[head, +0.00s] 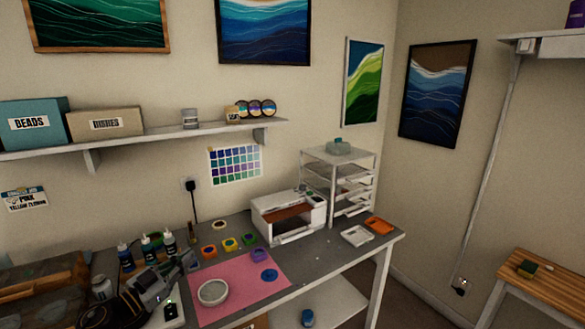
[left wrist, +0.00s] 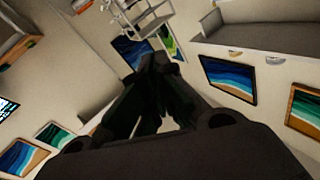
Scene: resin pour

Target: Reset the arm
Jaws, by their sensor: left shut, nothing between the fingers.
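My left arm comes in from the lower left of the head view, over the left part of the workbench. My left gripper (head: 188,260) is near the left edge of the pink mat, close to the small bottles. In the left wrist view the dark fingers of the left gripper (left wrist: 156,65) come together at their tips, with nothing between them. My right gripper does not show in either view.
A pink mat (head: 240,288) bears a round white dish (head: 213,292). Bottles (head: 126,257), small colour pots (head: 230,244), a white printer-like box (head: 289,214) and a drawer rack (head: 340,180) stand on the bench (head: 345,265). A wall shelf (head: 150,137) hangs above.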

